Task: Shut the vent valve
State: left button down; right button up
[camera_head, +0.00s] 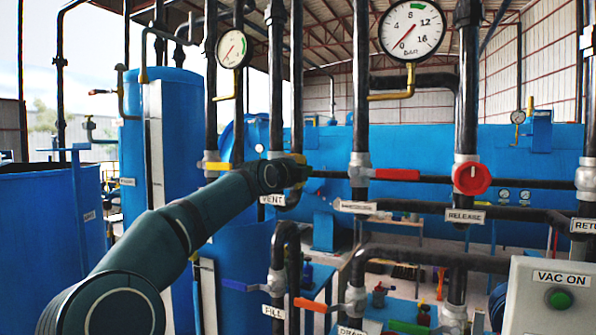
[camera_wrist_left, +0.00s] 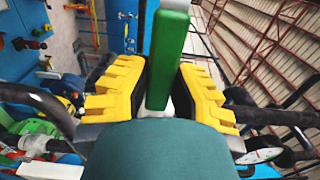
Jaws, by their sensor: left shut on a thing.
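The VENT label (camera_head: 272,199) hangs on a dark vertical pipe in the middle of the head view. My left gripper (camera_head: 293,172) is at that pipe, just above the label, and hides the vent valve's handle there. In the left wrist view, a long green handle (camera_wrist_left: 168,55) stands between the yellow finger pads of my left gripper (camera_wrist_left: 160,92), which is shut on it. I cannot tell from the head view how the handle lies relative to its pipe. My right gripper is not in view.
To the right are a red handle (camera_head: 397,174) and a round red RELEASE knob (camera_head: 472,178). Below are a blue FILL lever (camera_head: 240,286) and an orange DRAIN lever (camera_head: 311,305). Pressure gauges (camera_head: 412,29) hang above. A VAC ON box (camera_head: 552,298) stands at lower right.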

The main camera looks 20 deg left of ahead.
pick_arm(q)
jog(key=shift+f, duration=0.15)
jog(key=c, duration=0.8)
grip_release()
jog(key=shift+w, duration=0.15)
jog(key=shift+s, duration=0.25)
jog(key=shift+s+a, duration=0.15)
jog(key=shift+s, duration=1.8)
jog(key=shift+s+a, duration=0.2)
jog(key=shift+s, duration=1.7)
jog(key=shift+s+a, duration=0.15)
jog(key=shift+s, duration=1.8)
